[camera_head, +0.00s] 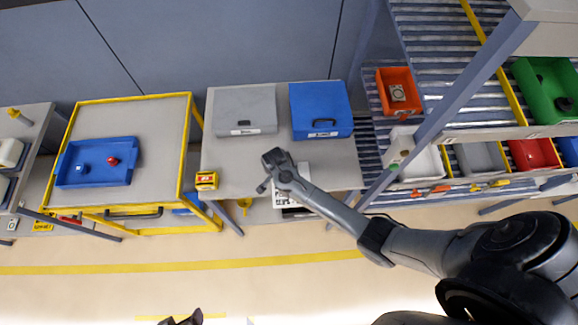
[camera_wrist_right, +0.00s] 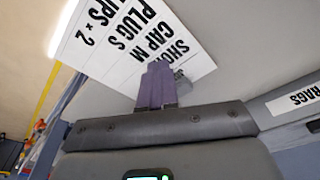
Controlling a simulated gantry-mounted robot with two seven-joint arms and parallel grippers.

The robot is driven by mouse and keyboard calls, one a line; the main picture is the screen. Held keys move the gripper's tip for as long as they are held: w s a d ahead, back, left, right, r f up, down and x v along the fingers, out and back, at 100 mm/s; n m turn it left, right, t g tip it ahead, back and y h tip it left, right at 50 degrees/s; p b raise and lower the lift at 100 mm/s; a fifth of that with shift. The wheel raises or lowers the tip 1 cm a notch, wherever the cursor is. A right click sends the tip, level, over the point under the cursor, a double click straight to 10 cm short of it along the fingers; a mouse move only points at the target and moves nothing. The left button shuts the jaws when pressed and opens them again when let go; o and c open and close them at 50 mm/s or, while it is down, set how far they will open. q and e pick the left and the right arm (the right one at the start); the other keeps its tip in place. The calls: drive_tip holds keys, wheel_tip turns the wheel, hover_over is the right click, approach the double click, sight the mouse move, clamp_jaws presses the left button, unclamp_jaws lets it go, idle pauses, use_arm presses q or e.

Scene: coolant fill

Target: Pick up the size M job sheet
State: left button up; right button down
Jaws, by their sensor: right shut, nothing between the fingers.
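A white job sheet (camera_wrist_right: 125,40) with black print shows large in the right wrist view. Its legible lines include "CAP M" and "PLUG S"; the first line is partly covered. In the head view a white printed sheet (camera_head: 290,200) shows at the front edge of the middle table, partly hidden by my right arm. My right gripper (camera_wrist_right: 155,70) is shut and empty, its purple fingers overlapping the sheet's lower edge in the picture. Whether they touch it I cannot tell. A dark tip at the head view's bottom edge may be my left gripper (camera_head: 183,318); its jaws are unclear.
A grey box (camera_head: 245,108) and a blue box (camera_head: 321,108) stand at the back of the middle table (camera_head: 225,165). A small yellow-red box (camera_head: 206,180) sits at its front left corner. A yellow-framed cart (camera_head: 160,120) holds a blue tray (camera_head: 70,178). Shelves with bins stand right.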

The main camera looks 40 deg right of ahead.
sight(279, 202)
use_arm(q)
drive_tip(key=shift+f, duration=0.15)
use_arm(e)
drive_tip(key=shift+s+a, duration=0.25)
drive_tip(key=shift+a, duration=0.35)
drive_tip(key=shift+s+a, duration=0.2)
drive_tip(key=shift+a, duration=0.35)
use_arm(q)
drive_tip(key=c, duration=0.4)
use_arm(e)
drive_tip(key=shift+s+a, duration=0.2)
drive_tip(key=shift+a, duration=0.25)
use_arm(q)
drive_tip(key=shift+a, duration=0.1)
use_arm(e)
drive_tip(key=shift+a, duration=0.1)
drive_tip(key=shift+s, duration=0.1)
